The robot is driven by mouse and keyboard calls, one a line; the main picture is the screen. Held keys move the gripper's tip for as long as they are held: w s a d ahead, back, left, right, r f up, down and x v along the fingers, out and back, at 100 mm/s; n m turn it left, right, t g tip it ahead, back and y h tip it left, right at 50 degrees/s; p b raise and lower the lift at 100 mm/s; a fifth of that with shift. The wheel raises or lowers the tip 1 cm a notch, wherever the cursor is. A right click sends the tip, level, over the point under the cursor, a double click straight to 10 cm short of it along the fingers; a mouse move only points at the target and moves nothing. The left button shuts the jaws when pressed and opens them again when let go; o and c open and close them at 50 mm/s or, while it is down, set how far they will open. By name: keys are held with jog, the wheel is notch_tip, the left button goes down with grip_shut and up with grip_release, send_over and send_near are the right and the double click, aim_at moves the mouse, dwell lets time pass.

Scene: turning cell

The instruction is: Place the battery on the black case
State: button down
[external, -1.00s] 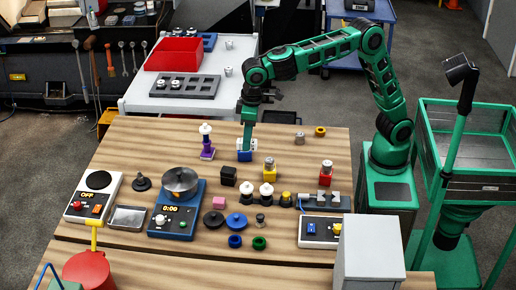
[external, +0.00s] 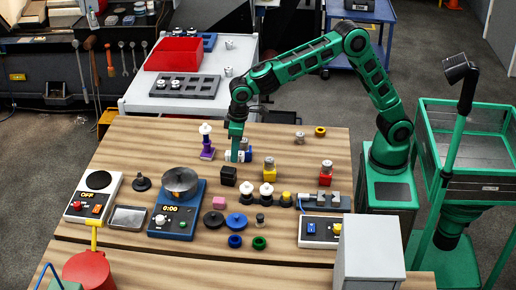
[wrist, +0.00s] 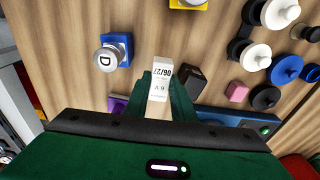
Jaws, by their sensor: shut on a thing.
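The black case (external: 228,176) stands on the wooden table. In the wrist view it is a small dark box (wrist: 193,79) just right of my fingers. My gripper (external: 236,157) is low over the table, behind the case in the external view. In the wrist view my gripper (wrist: 166,92) is shut on a white block with dark printing, which looks like the battery (wrist: 160,80). The battery is apart from the case in that view. Its lower end is hidden between the fingers.
Close by are a blue block (wrist: 121,42) with a grey cylinder marked D, a purple stand (external: 207,154) and a yellow block (external: 270,177). White-topped knobs, discs and a pink block (external: 219,203) crowd the front. The table's back left is clear.

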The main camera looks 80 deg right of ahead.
jog(key=shift+w+d+f, duration=0.8)
jog(key=shift+w+d, duration=0.05)
jog(key=shift+d, duration=0.2)
jog(key=shift+f, duration=2)
jog(key=c, duration=1.5)
grip_release()
jog(key=shift+f, duration=0.1)
jog(key=r, duration=0.8)
jog(key=s+r, duration=0.1)
jog(key=r, duration=0.3)
jog(key=shift+s+r, duration=0.1)
